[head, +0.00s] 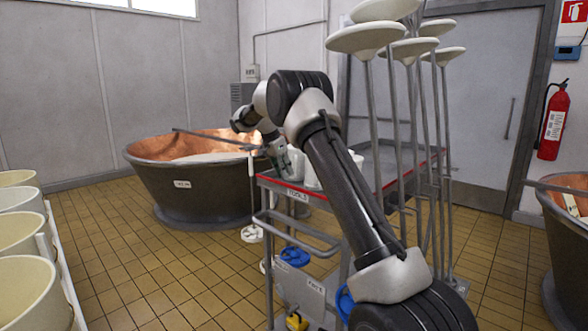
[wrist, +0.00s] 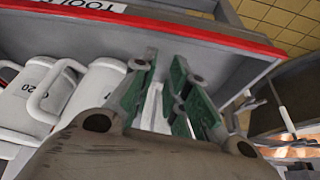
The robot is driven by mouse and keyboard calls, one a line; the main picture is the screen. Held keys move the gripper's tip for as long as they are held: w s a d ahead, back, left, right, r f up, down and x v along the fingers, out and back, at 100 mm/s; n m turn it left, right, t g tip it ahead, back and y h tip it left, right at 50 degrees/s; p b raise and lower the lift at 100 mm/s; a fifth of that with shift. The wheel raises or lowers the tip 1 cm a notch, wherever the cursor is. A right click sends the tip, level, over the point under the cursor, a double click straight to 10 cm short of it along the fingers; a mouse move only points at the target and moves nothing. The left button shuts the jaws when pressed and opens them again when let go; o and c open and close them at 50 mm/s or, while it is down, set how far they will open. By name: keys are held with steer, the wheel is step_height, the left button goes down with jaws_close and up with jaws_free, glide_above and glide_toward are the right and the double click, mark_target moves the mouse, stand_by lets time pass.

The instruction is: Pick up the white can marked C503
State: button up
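White cans with loop handles stand on the red-edged trolley. In the wrist view, one can (wrist: 30,95) at the left shows a partly hidden marking ending in 20. Another white can (wrist: 95,95) with a handle is beside it, close to my left finger. I cannot read C503 on any can. My gripper (wrist: 165,65) has green-padded fingers standing apart. A white surface shows in the gap between them, but I cannot tell what it belongs to. In the head view, my gripper (head: 280,160) is low over the trolley's left end, beside a white can (head: 296,162).
The trolley's red rim (wrist: 200,32) runs just beyond the fingertips. Tall stands with white discs (head: 365,38) rise on the trolley's right. A copper vat (head: 190,180) is behind to the left, another vat (head: 570,230) at the right. Pale tubs (head: 25,285) line the left edge.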

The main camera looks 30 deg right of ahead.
steer(key=d, duration=0.3)
steer(key=w+d, duration=0.1)
steer(key=d, duration=0.1)
steer(key=shift+f, duration=0.55)
steer(key=shift+d, duration=0.1)
jaws_close()
steer(key=shift+r, duration=0.1)
